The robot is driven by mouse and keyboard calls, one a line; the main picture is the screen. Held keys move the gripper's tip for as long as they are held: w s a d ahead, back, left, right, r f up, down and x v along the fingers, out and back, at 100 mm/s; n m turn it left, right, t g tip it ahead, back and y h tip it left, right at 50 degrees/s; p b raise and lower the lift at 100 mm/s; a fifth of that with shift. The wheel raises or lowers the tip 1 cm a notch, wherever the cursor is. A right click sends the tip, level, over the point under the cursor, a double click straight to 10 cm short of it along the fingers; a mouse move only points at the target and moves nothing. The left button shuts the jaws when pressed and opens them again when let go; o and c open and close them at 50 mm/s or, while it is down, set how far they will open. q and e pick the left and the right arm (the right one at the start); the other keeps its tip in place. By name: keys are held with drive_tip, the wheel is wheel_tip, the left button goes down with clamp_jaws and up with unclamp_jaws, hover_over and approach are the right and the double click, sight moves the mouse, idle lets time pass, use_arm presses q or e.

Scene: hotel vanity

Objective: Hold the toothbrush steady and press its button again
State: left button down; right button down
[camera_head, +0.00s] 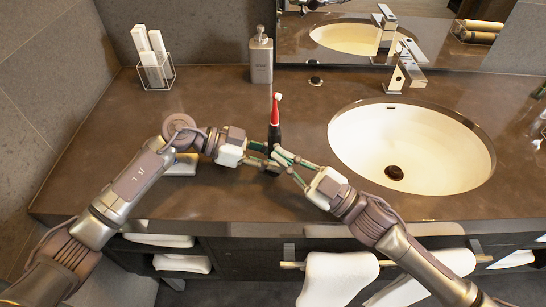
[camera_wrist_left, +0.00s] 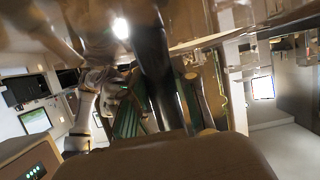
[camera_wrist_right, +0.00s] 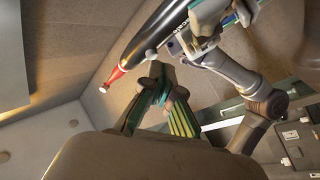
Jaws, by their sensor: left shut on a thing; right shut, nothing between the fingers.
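The electric toothbrush (camera_head: 274,132) stands upright above the counter left of the sink, with a black handle, red neck and white-tipped head. My left gripper (camera_head: 268,161) is shut on its lower handle from the left. The dark handle (camera_wrist_left: 153,62) runs large through the left wrist view. My right gripper (camera_head: 280,156) is shut and empty, its fingertips close to the handle's right side. In the right wrist view the toothbrush (camera_wrist_right: 160,28) lies beyond my closed fingertips (camera_wrist_right: 157,84); I cannot tell whether they touch it. The button is not clearly visible.
The oval sink (camera_head: 411,125) with its faucet (camera_head: 404,68) is at the right. A soap dispenser (camera_head: 261,57) stands behind the toothbrush. A wire holder (camera_head: 154,73) with white items is at back left. White towels (camera_head: 337,277) hang at the front edge.

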drive_tip(key=shift+s+d, duration=0.1)
drive_tip(key=shift+s, duration=0.3)
drive_tip(key=s, duration=0.2)
drive_tip(key=s+d, duration=0.1)
drive_tip(key=s, duration=0.2)
drive_tip(key=shift+s+d, duration=0.25)
drive_tip(key=shift+s, duration=0.15)
use_arm(q)
drive_tip(key=c, duration=0.8)
unclamp_jaws()
